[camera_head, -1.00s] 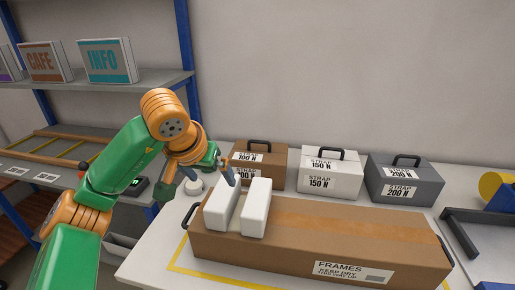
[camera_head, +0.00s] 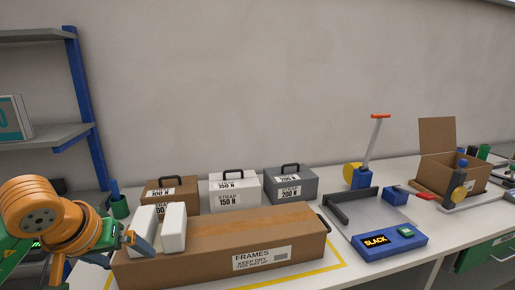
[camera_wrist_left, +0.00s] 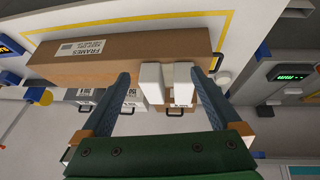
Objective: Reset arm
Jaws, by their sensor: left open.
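My left gripper (camera_head: 104,256) is at the lower left of the head view, at the left end of a long brown FRAMES box (camera_head: 215,245). Its blue-grey fingers are spread, with nothing held. In the left wrist view my left gripper (camera_wrist_left: 157,82) is wide open, and two white blocks (camera_wrist_left: 152,82) appear between its fingers, toward the right one. These white blocks (camera_head: 173,228) stand side by side on the left end of the box. One finger overlaps them in the head view; whether it touches cannot be told. My right gripper is not in view.
Behind the box stand brown (camera_head: 170,188), white (camera_head: 234,192) and grey (camera_head: 291,185) handled cases. An open carton (camera_head: 437,180) is farther right. A shelf rack (camera_head: 87,110) stands left.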

